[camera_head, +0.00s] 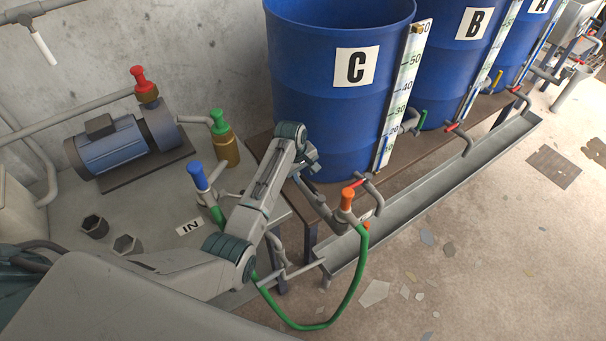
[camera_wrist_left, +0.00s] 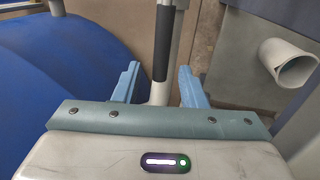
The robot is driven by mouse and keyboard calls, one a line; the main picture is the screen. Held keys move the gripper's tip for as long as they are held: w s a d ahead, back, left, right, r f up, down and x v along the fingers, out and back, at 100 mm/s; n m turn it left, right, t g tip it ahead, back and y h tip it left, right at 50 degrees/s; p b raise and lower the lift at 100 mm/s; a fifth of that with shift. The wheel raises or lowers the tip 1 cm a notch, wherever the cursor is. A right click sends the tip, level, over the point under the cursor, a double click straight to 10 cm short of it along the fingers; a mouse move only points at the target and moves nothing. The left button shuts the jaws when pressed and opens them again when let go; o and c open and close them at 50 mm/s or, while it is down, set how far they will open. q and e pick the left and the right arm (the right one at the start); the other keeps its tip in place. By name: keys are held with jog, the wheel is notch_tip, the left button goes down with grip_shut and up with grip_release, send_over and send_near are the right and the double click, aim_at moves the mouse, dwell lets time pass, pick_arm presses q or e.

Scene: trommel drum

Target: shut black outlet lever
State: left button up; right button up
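The black lever (camera_wrist_left: 163,45) shows in the left wrist view as a dark grip on a pale rod, standing nearly upright in the picture. My left gripper (camera_wrist_left: 158,70) is open, with one blue-grey finger on each side of the rod. The black grip lies just beyond the fingertips, and I see no finger pressed against it. In the head view my left arm reaches to the front of blue drum C (camera_head: 310,95). I cannot make out the black lever there. My right gripper is not in view.
A grey trough (camera_head: 450,175) runs along the drums. A green hose (camera_head: 335,315) loops below an orange-capped valve (camera_head: 347,200). A blue-handled valve (camera_head: 197,177) and a pump (camera_head: 110,147) stand left of my arm. The floor at right is open.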

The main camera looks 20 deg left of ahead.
pick_arm(q)
jog(key=shift+w+f, duration=0.1)
jog(key=shift+f, duration=0.3)
jog(key=shift+c, duration=0.5)
grip_shut()
jog(key=s+n+p, duration=0.1)
jog(key=p, duration=0.1)
jog(key=s+a+n+p, duration=0.1)
jog(key=n+p, duration=0.1)
jog(key=p, duration=0.1)
jog(key=s+n+p, duration=0.1)
jog(key=p, duration=0.1)
jog(key=shift+s+a+n+y, duration=0.2)
jog(key=shift+s+n+y, duration=0.1)
jog(key=shift+y, duration=0.1)
